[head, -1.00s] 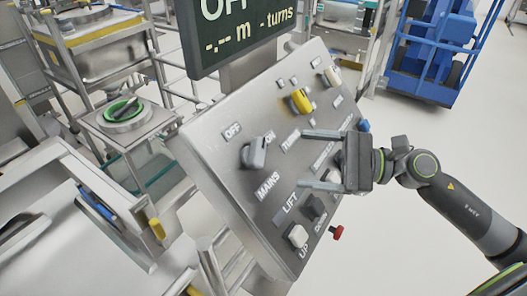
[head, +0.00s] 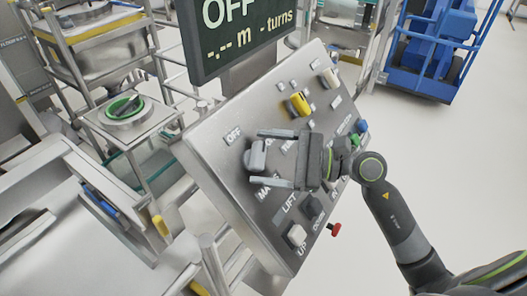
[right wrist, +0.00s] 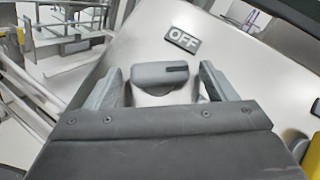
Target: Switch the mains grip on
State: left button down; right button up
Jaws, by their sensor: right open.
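The mains grip (head: 256,154) is a grey rotary knob on the tilted metal control panel (head: 215,150). An OFF label (head: 233,133) is beside it; the MAINS label below it is partly covered by my gripper. My right gripper (head: 262,158) is open, its two fingers reaching left toward the grip, one on the upper side and one on the lower side. In the right wrist view the grip (right wrist: 160,75) sits between the two spread fingers (right wrist: 160,86), with a gap at each side. The display (head: 240,30) reads OFF. My left gripper is not in view.
A yellow knob (head: 300,103), a white button (head: 296,235), a dark button (head: 313,207) and a red knob (head: 335,230) are on or by the panel. Steel frames and bins stand at the left. A blue lift (head: 425,50) stands at back right. The right floor is clear.

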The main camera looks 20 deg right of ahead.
jog(key=shift+w+a, duration=0.25)
jog(key=shift+a, duration=0.2)
jog(key=c, duration=1)
